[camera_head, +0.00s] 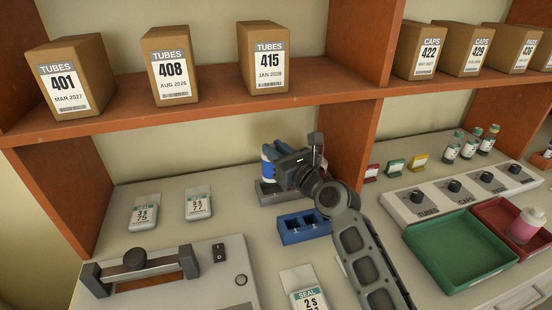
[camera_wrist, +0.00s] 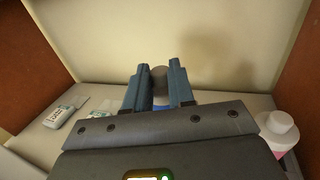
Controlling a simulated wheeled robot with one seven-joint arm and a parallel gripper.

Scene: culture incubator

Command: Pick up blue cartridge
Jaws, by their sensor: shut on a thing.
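The blue cartridge (camera_head: 267,172) is at the back of the counter, mostly hidden by my gripper (camera_head: 274,152); a blue and pale strip of it shows. My gripper is shut on it. In the wrist view a little blue shows between the two fingers (camera_wrist: 159,80), with a dark round end above it. The cartridge is at a grey holder (camera_head: 268,193); I cannot tell whether it is still seated or lifted.
A blue two-hole block (camera_head: 303,228) lies just in front. A sealing device (camera_head: 165,285) and seal packets (camera_head: 198,204) are to the left. A control panel (camera_head: 460,197), green tray (camera_head: 460,250) and red tray (camera_head: 500,212) are to the right. A shelf with boxes (camera_head: 170,65) hangs above.

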